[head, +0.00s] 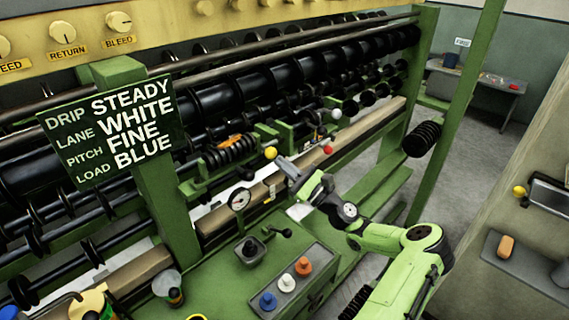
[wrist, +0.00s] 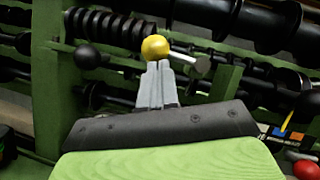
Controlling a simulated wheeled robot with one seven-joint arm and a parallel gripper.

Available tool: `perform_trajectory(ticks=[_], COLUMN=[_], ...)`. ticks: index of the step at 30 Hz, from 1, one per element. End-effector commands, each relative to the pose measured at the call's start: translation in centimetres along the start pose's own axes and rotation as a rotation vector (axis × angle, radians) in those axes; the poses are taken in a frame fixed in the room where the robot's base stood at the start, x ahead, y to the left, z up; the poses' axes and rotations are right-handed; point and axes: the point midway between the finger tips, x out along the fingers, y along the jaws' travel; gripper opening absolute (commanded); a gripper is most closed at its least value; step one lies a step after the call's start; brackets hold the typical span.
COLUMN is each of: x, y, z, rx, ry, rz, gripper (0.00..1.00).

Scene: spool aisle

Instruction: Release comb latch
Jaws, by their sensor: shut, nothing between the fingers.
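My gripper (head: 283,163) is at the front of the machine with its fingers pressed together and nothing between them. A yellow ball knob (head: 270,153) is right at the fingertips. In the wrist view the yellow knob (wrist: 155,47) shows just past the tips of my gripper (wrist: 158,66); I cannot tell whether they touch. A pale rod end (wrist: 200,68) lies to its right. A black ball knob (head: 245,173) is lower left of the yellow one. A red ball knob (head: 328,149) is to the right. No part is labelled as the comb latch.
A sign (head: 110,130) reads drip steady, lane white, pitch fine, load blue. A green console (head: 215,275) in front carries a gauge (head: 239,200) and blue, white and orange knobs (head: 287,283). Black rollers (head: 240,95) run behind. Open floor (head: 470,150) lies at right.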

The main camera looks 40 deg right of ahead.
Motion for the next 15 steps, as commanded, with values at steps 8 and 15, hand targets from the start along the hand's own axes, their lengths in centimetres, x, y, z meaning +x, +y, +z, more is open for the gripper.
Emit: perform_trajectory(ticks=[8, 15], x=[0.8, 1.4], y=[-0.4, -0.8], z=[1.4, 2.7], rx=[0.163, 0.367], ry=[-0.002, -0.002], rz=[-0.080, -0.183], gripper=[0.00, 0.00])
